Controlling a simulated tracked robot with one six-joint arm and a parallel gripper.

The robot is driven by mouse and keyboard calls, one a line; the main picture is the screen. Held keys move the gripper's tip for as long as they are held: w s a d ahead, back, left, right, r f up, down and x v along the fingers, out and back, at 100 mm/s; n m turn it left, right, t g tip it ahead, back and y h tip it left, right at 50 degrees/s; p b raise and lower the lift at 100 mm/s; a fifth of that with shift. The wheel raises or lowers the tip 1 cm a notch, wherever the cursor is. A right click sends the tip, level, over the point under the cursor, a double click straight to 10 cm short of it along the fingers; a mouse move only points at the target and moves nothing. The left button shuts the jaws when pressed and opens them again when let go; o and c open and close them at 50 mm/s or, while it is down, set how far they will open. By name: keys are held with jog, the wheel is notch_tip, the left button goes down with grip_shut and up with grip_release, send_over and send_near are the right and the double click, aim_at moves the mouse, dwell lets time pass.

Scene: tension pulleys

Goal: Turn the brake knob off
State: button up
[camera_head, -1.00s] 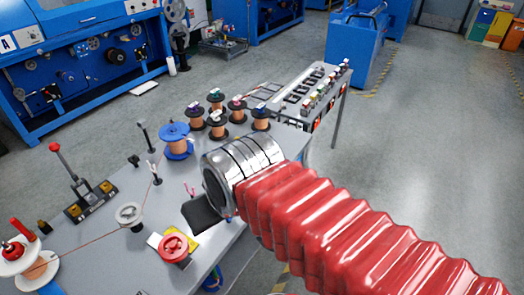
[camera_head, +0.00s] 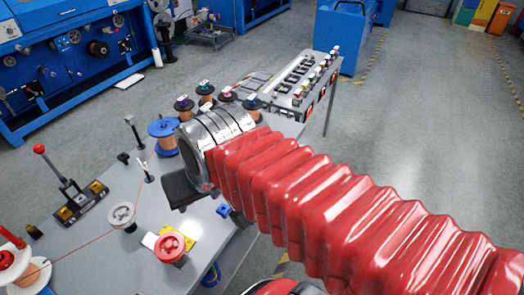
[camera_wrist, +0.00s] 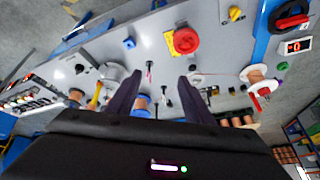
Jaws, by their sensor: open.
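A round red knob (camera_head: 170,246) stands by a yellow plate near the table's front edge in the head view. In the wrist view a red knob (camera_wrist: 184,40) on yellow shows above the jaws. A red and black rotary knob (camera_wrist: 292,17) sits beside a small red display at the wrist view's upper right. No label tells me which is the brake knob. My gripper (camera_wrist: 158,76) is open and empty, its dark fingers apart and touching neither knob. In the head view its dark end (camera_head: 181,190) is above the table, behind the red knob; the fingertips are not clear there.
The grey table (camera_head: 88,238) carries a grey pulley (camera_head: 122,215), a red-topped lever (camera_head: 66,184) and a blue spool with copper wire (camera_head: 164,131). Several copper spools stand behind my wrist. A thin copper wire crosses the table. The grey floor at right is clear.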

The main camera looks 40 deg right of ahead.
jog(key=w+d+f+m+g, duration=0.1)
jog(key=w+d+f+m, duration=0.2)
jog(key=w+d+m, duration=1.25)
jog(key=d+f+m, duration=0.3)
jog(key=d+m, duration=0.2)
jog(key=d, duration=0.2)
jog(key=w+d+f+m, duration=0.1)
jog(key=d+f+m, duration=0.2)
jog(key=d+m, duration=0.2)
jog(key=d+f+m+y, duration=0.1)
jog(key=d+f+m, duration=0.3)
jog(key=d, duration=0.5)
jog(key=shift+w+d+m, duration=0.4)
jog(key=shift+m, duration=0.65)
jog(key=shift+f, duration=0.15)
jog(key=x, duration=1.3)
jog(key=shift+w+f, duration=0.15)
jog(key=shift+f, duration=0.2)
jog(key=shift+c, duration=0.5)
